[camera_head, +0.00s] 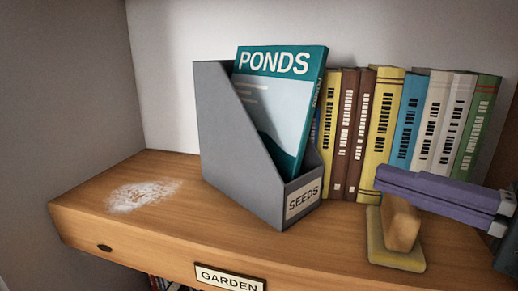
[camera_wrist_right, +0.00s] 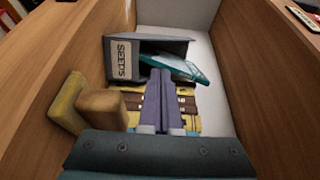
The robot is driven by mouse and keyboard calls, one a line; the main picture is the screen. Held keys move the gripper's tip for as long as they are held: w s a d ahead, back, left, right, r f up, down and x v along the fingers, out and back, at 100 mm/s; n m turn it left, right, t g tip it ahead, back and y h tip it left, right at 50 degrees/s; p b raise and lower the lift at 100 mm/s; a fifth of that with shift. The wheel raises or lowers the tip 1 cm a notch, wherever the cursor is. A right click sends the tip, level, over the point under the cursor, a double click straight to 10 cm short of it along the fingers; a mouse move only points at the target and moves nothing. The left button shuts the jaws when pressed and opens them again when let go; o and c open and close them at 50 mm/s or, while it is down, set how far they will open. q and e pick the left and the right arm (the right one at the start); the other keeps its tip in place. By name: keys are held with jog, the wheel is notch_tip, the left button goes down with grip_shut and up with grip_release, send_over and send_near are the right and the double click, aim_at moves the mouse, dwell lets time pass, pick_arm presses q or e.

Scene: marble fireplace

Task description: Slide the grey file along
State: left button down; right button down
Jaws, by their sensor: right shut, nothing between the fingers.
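The grey file (camera_head: 240,152) stands upright on the wooden shelf, with a label reading SEEDS (camera_head: 302,200) on its front end. A teal book titled PONDS (camera_head: 272,62) leans inside it. In the right wrist view the file (camera_wrist_right: 170,45) lies beyond the fingers, with the teal book (camera_wrist_right: 185,67) showing from it. My right gripper (camera_head: 380,178) is shut and empty, its purple fingers pointing left, to the right of the file with a visible gap in the head view. The fingertips (camera_wrist_right: 160,74) also show in the wrist view. My left gripper is out of view.
A row of upright books (camera_head: 400,125) stands behind and right of the file. A tan block on a yellow base (camera_head: 395,252) stands beneath my right fingers. White powder (camera_head: 142,195) lies on the shelf (camera_head: 185,222) at left, otherwise clear. A GARDEN label (camera_head: 230,279) is on the front.

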aim_at(274, 145)
jog(key=b+x, duration=0.2)
jog(key=x, duration=1.3)
jog(key=shift+w+a, duration=0.25)
jog(key=shift+w, duration=0.05)
jog(key=shift+x, duration=0.8)
jog(key=shift+s, duration=0.1)
